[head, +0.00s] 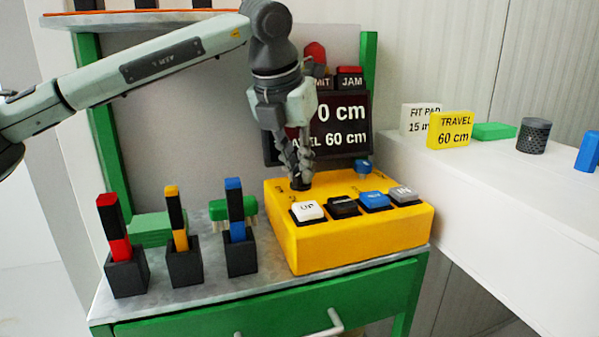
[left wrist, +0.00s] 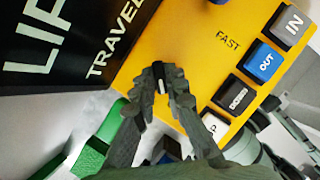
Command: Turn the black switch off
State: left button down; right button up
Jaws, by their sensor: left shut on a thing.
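The yellow control box (head: 330,245) stands on the grey bench top. The black switch (left wrist: 161,78) is a small knob with a white mark on the box's top, seen between my fingertips in the left wrist view. In the head view the fingers hide most of it, and a dark bit of its base (head: 299,186) shows. My left gripper (head: 301,177) points down over the box's back left part. Its two fingers are shut on the switch, as the left wrist view (left wrist: 162,80) also shows. My right gripper is not in view.
White UP (head: 307,211), black, blue and grey buttons line the box's front. A blue knob (head: 363,167) sits at its back. A dark display (head: 340,125) stands behind. Red, yellow and blue handled tools in black holders (head: 126,275) stand left. A white counter (head: 480,190) is at right.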

pick_arm(q)
jog(key=c, duration=1.6)
grip_release()
jog(key=shift+o, duration=0.2)
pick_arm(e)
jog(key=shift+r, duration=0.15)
